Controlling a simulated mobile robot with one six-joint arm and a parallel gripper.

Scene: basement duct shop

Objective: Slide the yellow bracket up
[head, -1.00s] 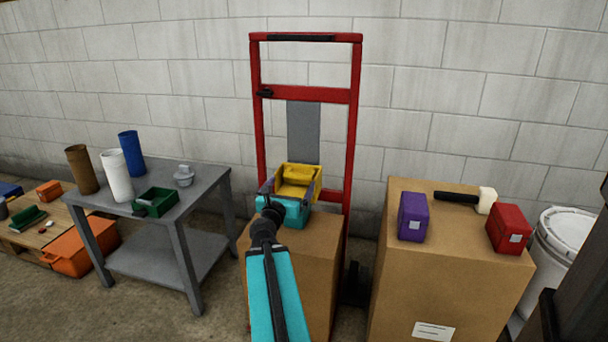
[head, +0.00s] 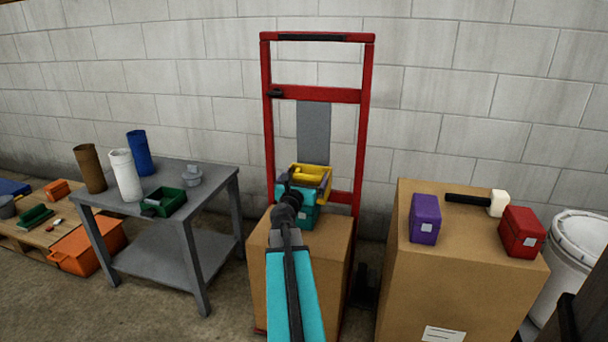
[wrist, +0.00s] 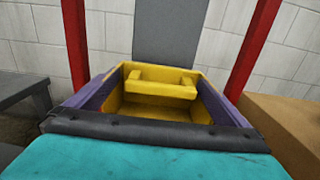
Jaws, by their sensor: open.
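The yellow bracket (head: 314,171) is box-like with a raised bar across it. It sits low in front of the grey upright plate (head: 314,130) of the red hand truck, above a cardboard box. The wrist view shows it close up (wrist: 160,88), with its bar and hollow inside facing me. My gripper (head: 306,182) is open at the bracket. Its purple-grey fingers lie along the bracket's left and right sides in the wrist view. Whether they touch it, I cannot tell. The gripper's teal body hides the bracket's lower front.
The red hand truck frame (head: 366,130) rises on both sides of the plate. The cardboard box (head: 332,255) is below. A grey table (head: 215,176) with tubes stands left. A taller box (head: 450,270) with purple and red blocks stands right. The plate above the bracket is clear.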

